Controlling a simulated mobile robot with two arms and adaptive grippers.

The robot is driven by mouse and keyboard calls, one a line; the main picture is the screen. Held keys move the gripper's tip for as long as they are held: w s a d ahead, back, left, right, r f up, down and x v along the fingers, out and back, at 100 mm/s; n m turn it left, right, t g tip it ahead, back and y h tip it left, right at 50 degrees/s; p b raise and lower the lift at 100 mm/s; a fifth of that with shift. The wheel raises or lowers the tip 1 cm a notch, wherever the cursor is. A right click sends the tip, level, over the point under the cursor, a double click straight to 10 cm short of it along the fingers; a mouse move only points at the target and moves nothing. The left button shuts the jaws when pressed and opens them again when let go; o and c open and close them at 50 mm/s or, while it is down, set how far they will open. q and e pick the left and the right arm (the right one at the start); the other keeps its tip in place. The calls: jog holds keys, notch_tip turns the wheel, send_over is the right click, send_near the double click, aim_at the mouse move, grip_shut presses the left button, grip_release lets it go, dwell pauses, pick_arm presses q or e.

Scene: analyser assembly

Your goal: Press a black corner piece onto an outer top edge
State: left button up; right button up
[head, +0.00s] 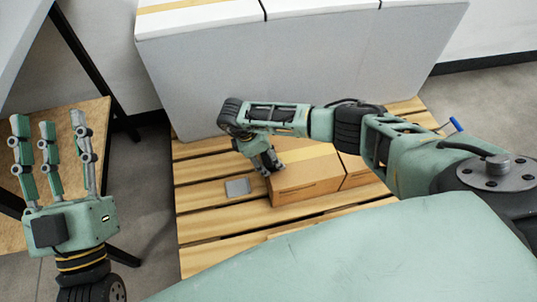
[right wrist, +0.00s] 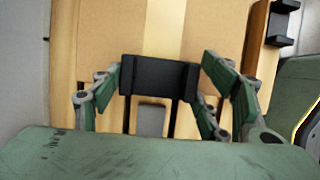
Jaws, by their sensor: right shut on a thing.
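A black corner piece (right wrist: 158,77) sits between the fingers of my right gripper (right wrist: 163,92) in the right wrist view. The piece overlaps the near end of a brown cardboard box (right wrist: 105,40) with a paler tape strip; I cannot tell whether it is seated on the edge. In the head view my right gripper (head: 268,163) points down at the left end of that box (head: 305,183), and its fingers hide the piece. My left gripper (head: 52,150) is open and empty at the far left, fingers pointing up, well away from the box.
The box lies on a slatted wooden pallet (head: 205,225) with a small grey plate (head: 237,187) beside it. A second box part (head: 357,172) adjoins on the right. A large grey block (head: 290,60) stands behind. Another black piece (right wrist: 283,22) shows at the wrist view's upper right.

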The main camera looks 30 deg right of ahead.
pick_arm(q)
jog(key=shift+s+r, duration=0.2)
jog(key=shift+r, duration=0.15)
pick_arm(e)
jog(key=shift+f, duration=0.1)
dwell(0.3)
jog(key=o, duration=1)
pick_arm(q)
jog(key=shift+f, duration=0.1)
pick_arm(e)
jog(key=shift+o, duration=0.2)
